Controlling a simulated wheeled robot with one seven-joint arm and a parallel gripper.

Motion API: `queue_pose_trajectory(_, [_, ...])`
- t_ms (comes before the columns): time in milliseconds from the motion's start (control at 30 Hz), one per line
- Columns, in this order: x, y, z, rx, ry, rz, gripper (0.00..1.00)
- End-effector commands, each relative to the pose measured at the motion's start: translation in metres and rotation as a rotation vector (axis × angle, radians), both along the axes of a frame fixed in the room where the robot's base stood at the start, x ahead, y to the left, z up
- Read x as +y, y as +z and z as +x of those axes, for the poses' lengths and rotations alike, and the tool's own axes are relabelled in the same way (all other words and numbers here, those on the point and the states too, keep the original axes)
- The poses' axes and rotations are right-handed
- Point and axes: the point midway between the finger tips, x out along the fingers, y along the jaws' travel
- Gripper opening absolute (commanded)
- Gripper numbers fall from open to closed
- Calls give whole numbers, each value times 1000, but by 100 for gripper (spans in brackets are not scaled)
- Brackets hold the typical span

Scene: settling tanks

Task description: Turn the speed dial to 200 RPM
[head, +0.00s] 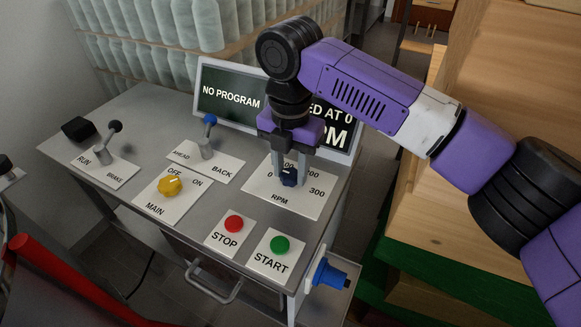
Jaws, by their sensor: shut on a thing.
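The speed dial (289,178) is a small dark blue knob on a white plate (307,206) marked RPM. The marks 300 and part of others show around it; the rest are hidden by my gripper. My gripper (289,172) points down over the plate, its two grey fingers shut on the dial, one on each side. The dial's exact pointing direction is too small to tell. The screen (228,98) behind reads NO PROGRAM and, partly covered by my arm, a line ending in "ED AT 0" and "PM".
On the same grey panel are a RUN/BRAKE lever (107,141), a blue-knobbed AHEAD/BACK lever (207,137), a yellow MAIN knob (169,186), a red STOP button (234,224) and a green START button (280,244). A blue plug (329,275) juts from the right side. Wooden boxes (450,225) stand right.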

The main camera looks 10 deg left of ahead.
Motion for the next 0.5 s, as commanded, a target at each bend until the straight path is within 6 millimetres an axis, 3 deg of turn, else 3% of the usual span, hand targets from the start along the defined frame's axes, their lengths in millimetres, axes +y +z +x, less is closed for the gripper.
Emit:
queue_pose_trajectory(267, [0,4,0,3,-68,0,0])
queue_pose_trajectory(500, [0,6,-1,4,-235,0,0])
